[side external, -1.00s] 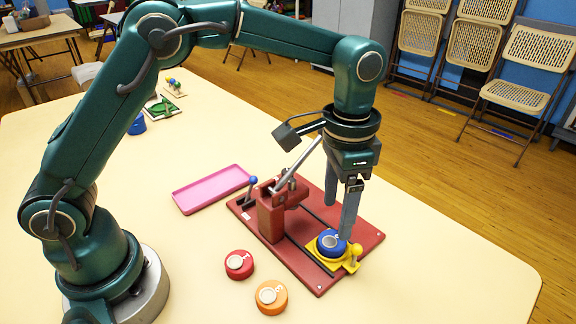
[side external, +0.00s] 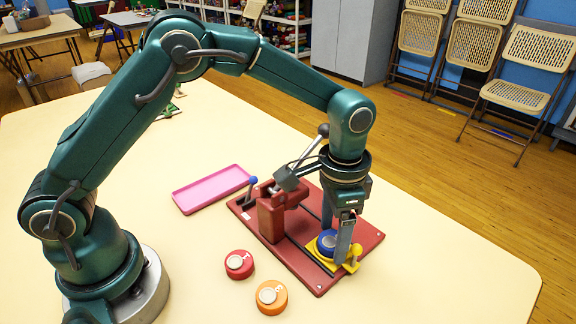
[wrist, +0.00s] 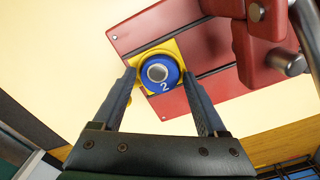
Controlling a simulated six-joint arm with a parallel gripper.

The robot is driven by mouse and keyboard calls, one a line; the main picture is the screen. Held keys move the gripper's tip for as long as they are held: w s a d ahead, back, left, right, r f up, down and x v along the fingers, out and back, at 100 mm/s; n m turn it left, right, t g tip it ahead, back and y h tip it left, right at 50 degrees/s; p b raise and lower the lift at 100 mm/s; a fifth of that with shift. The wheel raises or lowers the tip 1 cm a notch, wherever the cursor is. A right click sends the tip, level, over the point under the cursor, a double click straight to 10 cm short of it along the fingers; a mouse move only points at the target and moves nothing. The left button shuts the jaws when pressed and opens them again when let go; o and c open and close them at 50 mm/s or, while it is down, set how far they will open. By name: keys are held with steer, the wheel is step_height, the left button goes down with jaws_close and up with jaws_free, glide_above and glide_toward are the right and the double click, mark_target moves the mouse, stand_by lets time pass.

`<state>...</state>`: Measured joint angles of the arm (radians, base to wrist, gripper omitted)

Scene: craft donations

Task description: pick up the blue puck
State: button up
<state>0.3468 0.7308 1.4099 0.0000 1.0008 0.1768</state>
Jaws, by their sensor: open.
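The blue puck (side external: 327,243) has a pale round centre and sits in a yellow holder (side external: 318,250) on the red base board (side external: 368,238). In the wrist view the puck (wrist: 148,62) shows a "2" on its near side. My gripper (side external: 334,245) is open, pointing down, with its fingers on either side of the puck. In the wrist view the gripper (wrist: 159,75) has one finger left and one right of the puck. Contact with the puck cannot be told. The right finger partly hides the puck in the side view.
A red press (side external: 271,217) with a raised lever stands beside my gripper. A yellow knob (side external: 355,250) is close to the right finger. A red puck (side external: 239,264), an orange puck (side external: 272,297) and a pink tray (side external: 185,204) lie on the cream table (side external: 430,275).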

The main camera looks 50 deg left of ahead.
mark_target(332, 239)
steer(key=c, duration=0.8)
steer(key=shift+r, duration=3.75)
steer(key=shift+c, duration=0.2)
steer(key=shift+r, duration=0.1)
